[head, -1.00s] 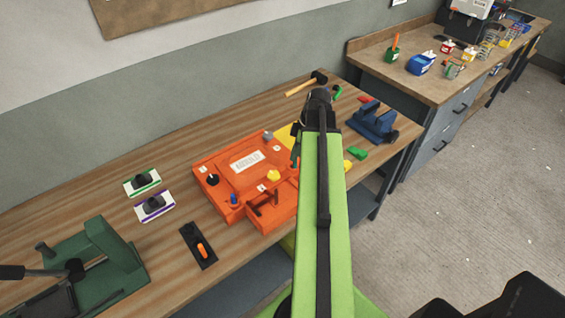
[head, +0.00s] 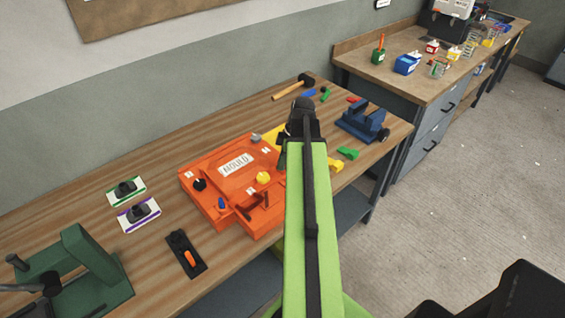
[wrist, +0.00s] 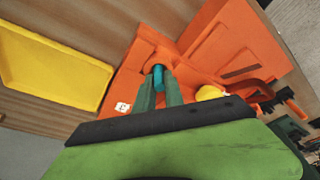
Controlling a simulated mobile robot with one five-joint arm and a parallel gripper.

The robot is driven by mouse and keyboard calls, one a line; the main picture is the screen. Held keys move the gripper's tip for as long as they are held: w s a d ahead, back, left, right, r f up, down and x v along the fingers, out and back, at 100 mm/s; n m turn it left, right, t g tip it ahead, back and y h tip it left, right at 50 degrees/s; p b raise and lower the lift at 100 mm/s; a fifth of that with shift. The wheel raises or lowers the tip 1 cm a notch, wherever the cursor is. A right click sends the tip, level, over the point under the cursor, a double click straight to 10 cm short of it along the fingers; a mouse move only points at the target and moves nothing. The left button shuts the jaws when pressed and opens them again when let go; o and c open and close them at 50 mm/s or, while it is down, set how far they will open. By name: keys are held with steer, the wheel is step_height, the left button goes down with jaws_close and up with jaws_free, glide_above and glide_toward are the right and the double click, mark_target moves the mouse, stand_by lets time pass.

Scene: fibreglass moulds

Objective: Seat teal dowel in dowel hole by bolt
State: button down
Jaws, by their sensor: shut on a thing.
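My gripper (wrist: 159,88) is shut on the teal dowel (wrist: 158,76), which shows between its green fingertips in the wrist view. The dowel is over a corner of the orange mould (wrist: 128,85), close to a rounded orange feature. I cannot tell whether it touches the mould or enters a hole. In the head view the orange mould (head: 207,175) lies on the bench, and my green arm hides the dowel and most of the gripper. A yellow knob (wrist: 210,92) on the mould is right of the fingers. The bolt and the dowel hole cannot be made out surely.
A yellow tray (wrist: 55,72) lies beside the mould. A blue vise (head: 360,122), a green block (head: 348,153) and a hammer (head: 293,88) are farther along the bench. A black holder (head: 184,252) and a green press (head: 85,268) stand at the left.

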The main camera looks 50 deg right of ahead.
steer(key=shift+s+a+f, duration=0.2)
steer(key=shift+s+f, duration=0.15)
steer(key=shift+s, duration=0.05)
steer(key=c, duration=1.4)
jaws_free()
steer(key=shift+c, duration=0.2)
steer(key=shift+w+d+r+p, duration=0.1)
steer(key=shift+w+r+p, duration=0.1)
steer(key=shift+r+p, duration=0.3)
steer(key=p+v, duration=1.1)
steer(key=v, duration=0.1)
steer(key=shift+w, duration=0.25)
steer(key=shift+d, duration=0.1)
